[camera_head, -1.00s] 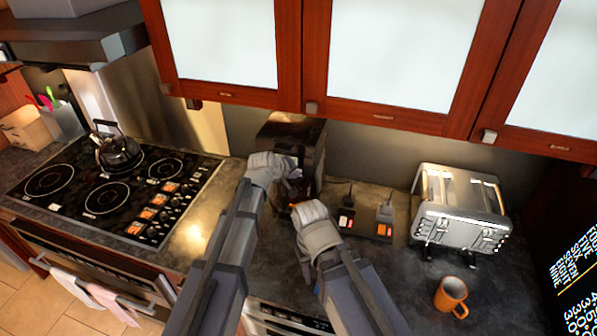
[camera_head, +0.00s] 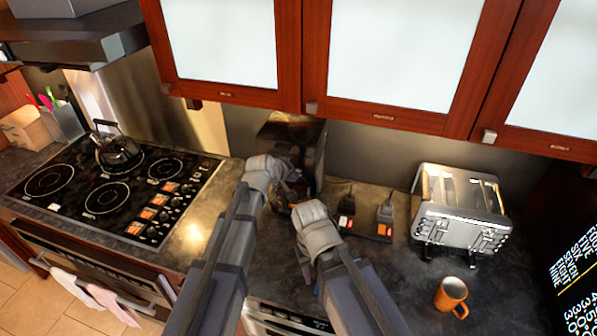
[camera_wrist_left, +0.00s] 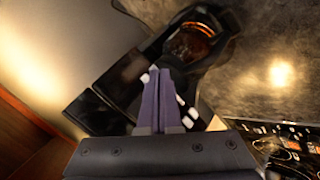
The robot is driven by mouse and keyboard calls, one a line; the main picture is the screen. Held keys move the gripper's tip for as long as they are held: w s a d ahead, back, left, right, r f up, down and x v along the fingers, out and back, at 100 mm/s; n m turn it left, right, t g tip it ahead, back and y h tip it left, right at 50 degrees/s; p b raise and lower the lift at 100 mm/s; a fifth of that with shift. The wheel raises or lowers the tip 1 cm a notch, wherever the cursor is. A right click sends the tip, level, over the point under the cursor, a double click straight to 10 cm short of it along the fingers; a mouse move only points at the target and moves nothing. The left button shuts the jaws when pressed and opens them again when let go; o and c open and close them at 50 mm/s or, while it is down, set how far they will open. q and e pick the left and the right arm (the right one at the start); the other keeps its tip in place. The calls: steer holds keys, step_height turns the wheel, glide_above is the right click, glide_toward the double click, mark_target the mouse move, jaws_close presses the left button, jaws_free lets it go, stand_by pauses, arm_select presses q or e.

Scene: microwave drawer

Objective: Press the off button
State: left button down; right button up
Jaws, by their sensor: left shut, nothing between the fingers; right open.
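A black coffee machine (camera_head: 308,145) stands against the wall in the head view, partly hidden by my arms. The left wrist view shows its dark body (camera_wrist_left: 100,98), its glass carafe (camera_wrist_left: 193,42) and several small white buttons beside my fingers. I cannot read which one is the off button. My left gripper (camera_head: 287,178) is at the machine's front, shut and empty. Its fingertips (camera_wrist_left: 160,72) overlap the button area in the left wrist view; contact cannot be told. My right gripper (camera_head: 308,212) is lower and in front of the machine, open, its fingers mostly hidden.
A stove with a kettle (camera_head: 118,152) is at the left. Two small dark devices (camera_head: 384,222), a silver toaster (camera_head: 460,212) and an orange mug (camera_head: 452,295) stand at the right. Cabinets (camera_head: 390,60) hang above. The counter before the toaster is partly clear.

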arm_select(q)
steer(key=shift+s, duration=0.1)
steer(key=s, duration=0.1)
steer(key=s+a, duration=0.1)
steer(key=s, duration=0.2)
steer(key=shift+s+a, duration=0.3)
stand_by(0.7)
arm_select(e)
step_height(320, 180, down, 13)
steer(key=b, duration=1.3)
arm_select(q)
steer(key=s+a+f+m+g+y, duration=0.2)
steer(key=s+f+m+g+y, duration=0.1)
steer(key=s+f, duration=0.6)
steer(key=s+a+f+m+g+y, duration=0.2)
steer(key=s+f+m+g, duration=0.3)
steer(key=s+f, duration=0.5)
steer(key=s+a+m, duration=0.1)
steer(key=s+m, duration=0.1)
steer(key=s, duration=0.4)
steer(key=shift+f+y, duration=0.15)
steer(key=shift+y, duration=0.25)
